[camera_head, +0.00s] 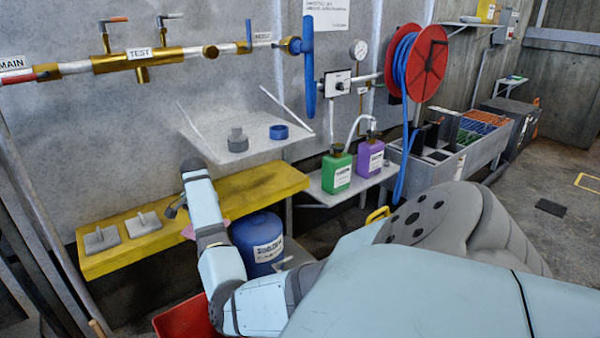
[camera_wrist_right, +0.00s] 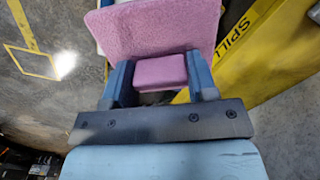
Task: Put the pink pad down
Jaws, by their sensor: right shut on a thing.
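The pink pad (camera_wrist_right: 158,28) is a flat plush slab with a pink block-like grip (camera_wrist_right: 160,70) on it. My right gripper (camera_wrist_right: 160,78) is shut on this grip, with one blue finger on each side. In the wrist view the pad lies beside the yellow surface marked "SPILL" (camera_wrist_right: 240,60); I cannot tell whether they touch. In the head view only small pink parts of the pad (camera_head: 188,232) show behind my arm, by the front edge of the yellow bench (camera_head: 260,180). My arm hides the rest. My left gripper is not in view.
Two grey plates with handles (camera_head: 101,238) (camera_head: 143,223) lie on the bench's left part; its right part is bare. A blue drum (camera_head: 258,238) stands below it. A red container (camera_head: 185,318) is at the bottom. Green (camera_head: 336,170) and purple (camera_head: 369,157) jugs stand right.

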